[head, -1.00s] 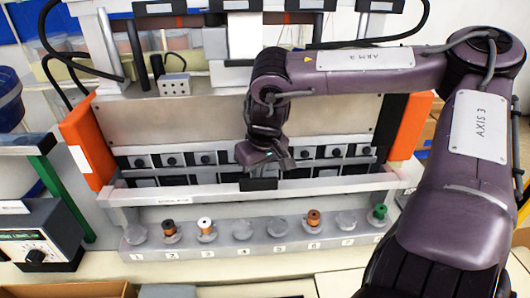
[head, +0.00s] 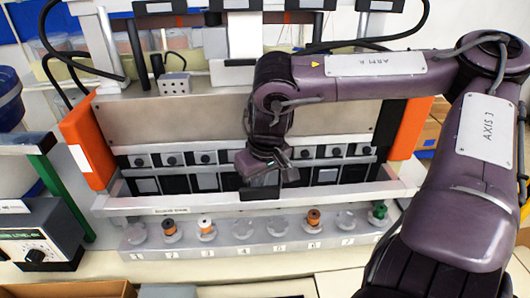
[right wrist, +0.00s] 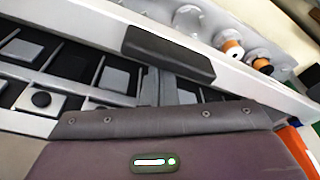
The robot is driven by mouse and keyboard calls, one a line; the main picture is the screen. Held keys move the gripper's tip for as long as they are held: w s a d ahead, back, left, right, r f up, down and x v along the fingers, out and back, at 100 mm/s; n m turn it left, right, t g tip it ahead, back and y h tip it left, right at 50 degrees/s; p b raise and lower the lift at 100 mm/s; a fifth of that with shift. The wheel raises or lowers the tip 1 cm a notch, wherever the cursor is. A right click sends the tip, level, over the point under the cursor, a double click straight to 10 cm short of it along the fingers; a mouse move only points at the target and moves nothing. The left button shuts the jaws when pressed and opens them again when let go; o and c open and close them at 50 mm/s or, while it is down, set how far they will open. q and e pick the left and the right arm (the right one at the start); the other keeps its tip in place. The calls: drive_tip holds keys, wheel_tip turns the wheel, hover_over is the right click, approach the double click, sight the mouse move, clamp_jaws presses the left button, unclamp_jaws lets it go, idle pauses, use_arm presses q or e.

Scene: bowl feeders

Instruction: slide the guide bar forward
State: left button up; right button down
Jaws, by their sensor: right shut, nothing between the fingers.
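The guide bar (head: 345,195) is a long light grey bar running across the front of the feeder machine, with a black grip block (head: 260,193) at its middle. My right gripper (head: 268,175) is shut and empty, low on the machine side of the block; I cannot tell for certain whether it touches. In the right wrist view the bar (right wrist: 80,32) runs diagonally and the block (right wrist: 168,54) lies just beyond the gripper's dark body, with the fingertips hard to make out. My left gripper is not in view.
A numbered grey ledge (head: 265,238) in front of the bar holds several small spools and knobs. Orange end guards (head: 88,140) stand at both sides of the machine. A control box with a dial (head: 38,240) stands at the left.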

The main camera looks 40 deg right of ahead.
drive_tip(key=shift+d+f, duration=0.15)
drive_tip(key=shift+f, duration=0.2)
drive_tip(key=shift+w+r+p, duration=0.1)
drive_tip(key=shift+r+p, duration=0.35)
drive_tip(key=shift+r, duration=0.05)
drive_tip(key=w+p+v, duration=0.1)
drive_tip(key=p+v, duration=0.4)
drive_tip(key=v, duration=0.3)
drive_tip(key=shift+w+d+r, duration=0.2)
drive_tip(key=shift+w+d, duration=0.1)
drive_tip(key=shift+w, duration=0.3)
drive_tip(key=shift+f, duration=0.1)
